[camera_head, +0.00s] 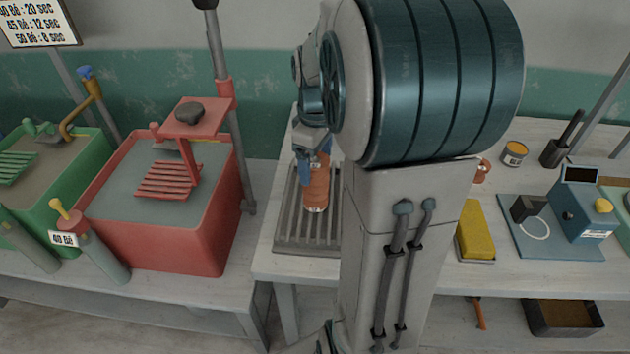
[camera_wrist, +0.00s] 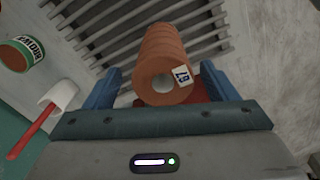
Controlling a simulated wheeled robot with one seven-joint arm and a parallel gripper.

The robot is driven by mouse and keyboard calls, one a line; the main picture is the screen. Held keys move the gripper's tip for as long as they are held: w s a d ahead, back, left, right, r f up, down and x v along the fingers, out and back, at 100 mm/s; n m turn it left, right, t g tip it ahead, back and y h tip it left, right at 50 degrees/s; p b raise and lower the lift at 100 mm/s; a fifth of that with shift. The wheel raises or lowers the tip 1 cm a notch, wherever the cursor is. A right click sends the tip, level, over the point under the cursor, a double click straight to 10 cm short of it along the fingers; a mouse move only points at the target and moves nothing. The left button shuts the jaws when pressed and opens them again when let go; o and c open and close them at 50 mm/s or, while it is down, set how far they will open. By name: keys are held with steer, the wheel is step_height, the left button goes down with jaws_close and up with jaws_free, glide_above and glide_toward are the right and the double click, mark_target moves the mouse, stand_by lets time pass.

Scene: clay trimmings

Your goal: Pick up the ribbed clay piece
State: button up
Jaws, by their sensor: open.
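The ribbed clay piece (camera_head: 316,188) is an orange-brown ridged cylinder with a small white label, on the slatted grey rack in the head view. In the wrist view the clay piece (camera_wrist: 162,62) shows its round end with a pale centre and a tag reading 67. My gripper (camera_head: 312,158) is at its upper end in the head view. In the wrist view the blue fingers of my gripper (camera_wrist: 160,88) are open, one on each side of the piece. Whether they touch it I cannot tell.
The slatted rack (camera_head: 284,232) lies on the pale bench. A red tank (camera_head: 165,240) stands to the left and a yellow block (camera_head: 475,230) to the right. In the wrist view a labelled tin (camera_wrist: 22,53) and a red-handled white tool (camera_wrist: 58,93) are at the left.

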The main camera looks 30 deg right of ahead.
mark_target(315, 199)
step_height(315, 199, down, 4)
steer(key=shift+s+a, duration=0.1)
steer(key=shift+r, duration=0.1)
steer(key=c, duration=1.5)
